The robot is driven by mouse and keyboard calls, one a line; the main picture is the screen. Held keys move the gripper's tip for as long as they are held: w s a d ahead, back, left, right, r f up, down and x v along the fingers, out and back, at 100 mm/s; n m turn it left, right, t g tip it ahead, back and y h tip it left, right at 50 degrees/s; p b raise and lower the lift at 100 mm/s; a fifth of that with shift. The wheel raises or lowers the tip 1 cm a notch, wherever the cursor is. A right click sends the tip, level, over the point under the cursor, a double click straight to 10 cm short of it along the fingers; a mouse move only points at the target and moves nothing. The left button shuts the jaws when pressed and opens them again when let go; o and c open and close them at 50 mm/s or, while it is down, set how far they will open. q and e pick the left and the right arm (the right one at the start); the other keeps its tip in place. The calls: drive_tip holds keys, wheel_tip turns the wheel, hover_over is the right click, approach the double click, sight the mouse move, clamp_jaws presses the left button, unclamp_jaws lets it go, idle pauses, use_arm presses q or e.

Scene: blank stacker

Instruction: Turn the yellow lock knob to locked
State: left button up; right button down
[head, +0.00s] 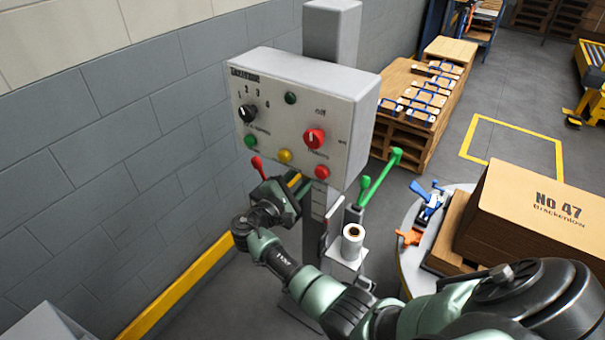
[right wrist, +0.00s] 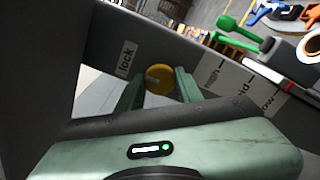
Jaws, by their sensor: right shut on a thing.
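The yellow lock knob (right wrist: 159,79) is a round disc with a pale mark across its face in the right wrist view. It sits beside a white label reading "lock" (right wrist: 126,58). My right gripper (right wrist: 159,90) has one finger on each side of the knob and is shut on it. In the head view my right gripper (head: 292,190) is just below the control box (head: 290,110), by the post. The knob is largely hidden there by the gripper and box. My left gripper is out of view.
A red lever (head: 257,166) is close to the gripper on its left. Green levers (head: 380,178) and a white roll (head: 353,240) stand right of the post. A round table (head: 408,262) with a cardboard box (head: 540,205) is farther right. The block wall is at left.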

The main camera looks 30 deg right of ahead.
drive_tip(key=shift+d+r, duration=0.2)
drive_tip(key=shift+r, duration=0.05)
drive_tip(key=c, duration=1.1)
unclamp_jaws()
drive_tip(key=shift+o, duration=0.8)
drive_tip(key=shift+d+f, duration=0.1)
drive_tip(key=shift+f, duration=0.05)
drive_tip(key=b+v, duration=0.1)
drive_tip(key=v, duration=0.7)
drive_tip(key=shift+w, duration=0.1)
